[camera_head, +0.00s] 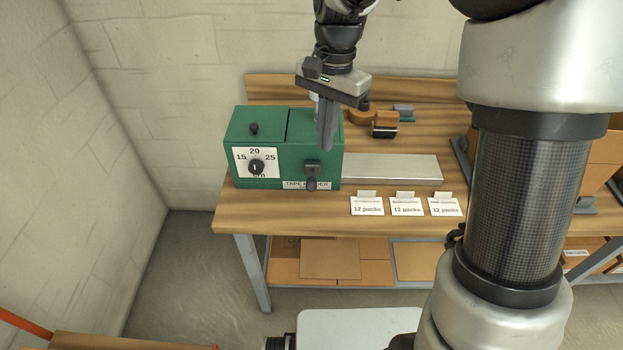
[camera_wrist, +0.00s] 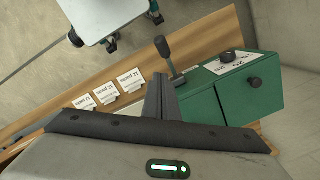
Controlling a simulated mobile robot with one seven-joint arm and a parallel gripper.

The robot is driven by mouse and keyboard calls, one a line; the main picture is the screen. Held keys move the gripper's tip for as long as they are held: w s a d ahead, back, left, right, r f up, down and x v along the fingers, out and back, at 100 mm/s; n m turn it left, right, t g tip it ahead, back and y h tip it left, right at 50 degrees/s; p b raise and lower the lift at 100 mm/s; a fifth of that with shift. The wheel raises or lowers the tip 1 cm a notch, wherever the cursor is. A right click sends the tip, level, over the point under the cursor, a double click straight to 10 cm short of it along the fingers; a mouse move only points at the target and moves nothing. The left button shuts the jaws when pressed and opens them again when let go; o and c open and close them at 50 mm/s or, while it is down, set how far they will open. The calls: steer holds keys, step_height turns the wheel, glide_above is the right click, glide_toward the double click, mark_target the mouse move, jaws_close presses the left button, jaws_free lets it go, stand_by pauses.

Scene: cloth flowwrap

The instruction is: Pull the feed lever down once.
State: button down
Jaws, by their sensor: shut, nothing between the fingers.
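The green tape feeder box (camera_head: 285,128) stands at the left end of the wooden bench, with a dial (camera_head: 256,167) marked 15, 20, 25 on its front. The black feed lever (camera_head: 311,184) is at the right of that front, its knob end low and toward the camera. In the wrist view the lever (camera_wrist: 168,48) sticks out beyond the fingertips, clear of them. My gripper (camera_head: 326,146) is shut and empty, fingers pointing down by the feeder's right end, above the lever. In the wrist view the shut fingers (camera_wrist: 160,82) show beside the green box. I see no clear contact with the lever.
A pale metal plate (camera_head: 392,168) lies right of the feeder. Three "12 packs" cards (camera_head: 406,206) stand along the bench's front edge. A tape dispenser (camera_head: 384,125) is behind. Cardboard (camera_head: 330,259) lies on the shelf below. A wall is on the left; floor in front is partly free.

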step_height(320, 180, up, 8)
steer(key=p, duration=0.1)
steer(key=shift+w+d, duration=0.25)
steer(key=shift+w, duration=0.1)
steer(key=shift+f, duration=0.1)
stand_by(0.3)
steer(key=s+d+r+n+t+p, duration=0.3)
steer(key=s+d+r+p, duration=0.2)
steer(key=s, duration=0.5)
steer(key=s+d+r+n+t+p, duration=0.3)
steer(key=s+d+r+n+p, duration=0.1)
steer(key=s+r, duration=0.5)
steer(key=shift+s+d+r+t+h+p, duration=0.15)
steer(key=shift+s+d+t+h+p, duration=0.35)
steer(key=shift+p, duration=0.55)
steer(key=shift+w+d, duration=0.1)
steer(key=shift+w, duration=0.05)
